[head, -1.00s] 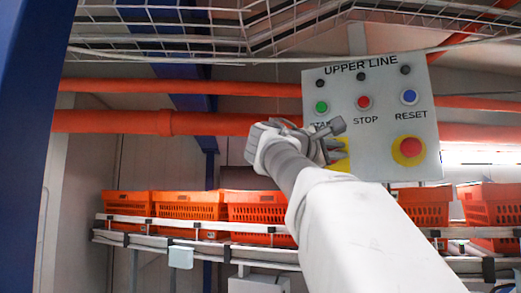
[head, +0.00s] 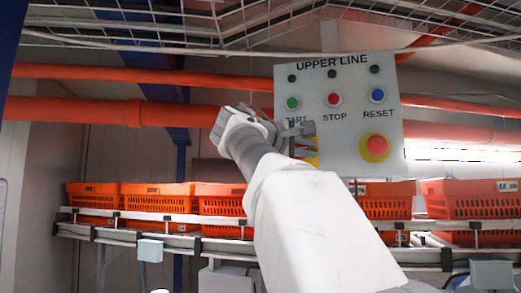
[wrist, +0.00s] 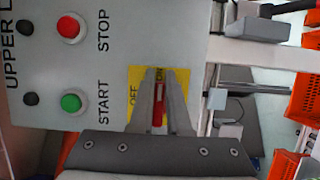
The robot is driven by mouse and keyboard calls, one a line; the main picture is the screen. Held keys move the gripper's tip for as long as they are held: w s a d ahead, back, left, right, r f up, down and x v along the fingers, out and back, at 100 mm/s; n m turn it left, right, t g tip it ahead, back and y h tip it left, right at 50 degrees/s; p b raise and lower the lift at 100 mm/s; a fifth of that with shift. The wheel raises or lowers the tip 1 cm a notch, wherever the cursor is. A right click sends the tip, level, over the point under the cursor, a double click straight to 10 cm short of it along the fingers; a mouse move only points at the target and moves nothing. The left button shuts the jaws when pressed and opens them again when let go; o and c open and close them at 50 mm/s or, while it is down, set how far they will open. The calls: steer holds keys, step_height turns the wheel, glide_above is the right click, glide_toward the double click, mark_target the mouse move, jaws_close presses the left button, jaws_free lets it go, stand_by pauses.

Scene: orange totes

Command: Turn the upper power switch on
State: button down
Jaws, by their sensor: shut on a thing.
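The grey UPPER LINE control panel (head: 345,110) hangs ahead. It also shows close and turned sideways in the wrist view (wrist: 100,55). Its power switch is a red handle (wrist: 159,105) on a yellow plate (wrist: 135,75) marked OFF and ON. My gripper (wrist: 161,74) has its fingers on both sides of the red handle and is shut on it. The handle lies in line with the fingers, toward the ON lettering, which is partly hidden between the fingertips.
The panel also carries a green START button (head: 292,103), a red STOP button (head: 333,99), a blue RESET button (head: 377,95) and a red emergency button (head: 375,146). Orange totes (head: 155,205) stand on a conveyor below. Orange pipes (head: 70,112) run behind.

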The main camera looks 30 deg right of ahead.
steer(key=c, duration=0.9)
jaws_free()
steer(key=b+v, duration=0.2)
steer(key=v, duration=1.5)
steer(key=shift+s+a+b, duration=0.15)
steer(key=shift+a+b, duration=0.05)
steer(key=shift+b, duration=0.1)
